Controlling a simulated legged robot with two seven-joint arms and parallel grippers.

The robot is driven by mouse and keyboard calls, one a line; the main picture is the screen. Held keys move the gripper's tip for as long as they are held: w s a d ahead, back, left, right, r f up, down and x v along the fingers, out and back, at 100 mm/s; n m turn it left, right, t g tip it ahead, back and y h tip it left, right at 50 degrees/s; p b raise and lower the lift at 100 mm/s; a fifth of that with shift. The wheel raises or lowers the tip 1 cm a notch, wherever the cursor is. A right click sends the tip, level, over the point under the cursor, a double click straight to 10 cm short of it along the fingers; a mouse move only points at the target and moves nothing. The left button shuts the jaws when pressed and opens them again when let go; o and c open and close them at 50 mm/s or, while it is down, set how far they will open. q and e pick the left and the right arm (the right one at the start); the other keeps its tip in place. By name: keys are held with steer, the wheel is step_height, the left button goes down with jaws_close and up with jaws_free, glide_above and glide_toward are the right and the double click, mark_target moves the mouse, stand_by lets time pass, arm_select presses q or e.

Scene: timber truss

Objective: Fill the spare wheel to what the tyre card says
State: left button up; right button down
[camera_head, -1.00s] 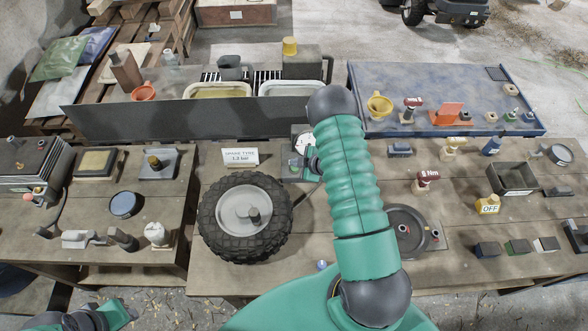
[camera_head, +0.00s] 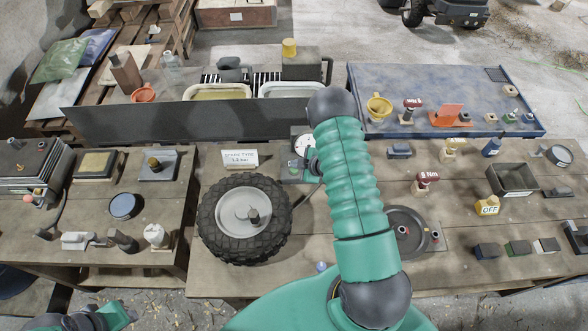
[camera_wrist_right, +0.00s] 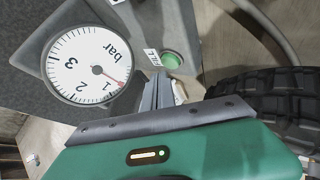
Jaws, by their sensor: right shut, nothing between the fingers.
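The spare wheel (camera_head: 244,218), with a black knobbly tyre and grey hub, lies flat on the middle bench. A dark fitting (camera_head: 254,215) sits on its hub. The tyre card (camera_head: 239,159) behind it reads 1.2 bar. The inflator's round gauge (camera_wrist_right: 88,65) shows in the right wrist view; its red needle points near the 1, seemingly on the low side. A green button (camera_wrist_right: 171,60) sits beside the gauge. My right gripper (camera_wrist_right: 160,92) is shut and empty, its tips close to the button; contact cannot be told.
A dark hose (camera_head: 306,195) runs between the inflator and the wheel. A grey disc (camera_head: 408,232) lies right of my arm. A red "Nm" tool (camera_head: 427,180) and a yellow "OFF" tag (camera_head: 488,206) stand further right. A long grey panel (camera_head: 200,119) rises behind the bench.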

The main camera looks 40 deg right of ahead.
mark_target(296, 171)
steer(key=shift+f, duration=0.1)
stand_by(0.7)
steer(key=shift+f+b, duration=0.3)
steer(key=shift+b, duration=0.05)
steer(key=shift+s+a+f+b, duration=0.1)
steer(key=shift+f+b, duration=0.3)
steer(key=shift+f, duration=0.1)
stand_by(3.1)
steer(key=shift+r, duration=0.1)
stand_by(1.4)
steer(key=shift+r+p, duration=0.7)
steer(key=shift+r, duration=0.15)
steer(key=shift+r, duration=0.1)
step_height(296, 171, up, 5)
steer(key=p, duration=0.4)
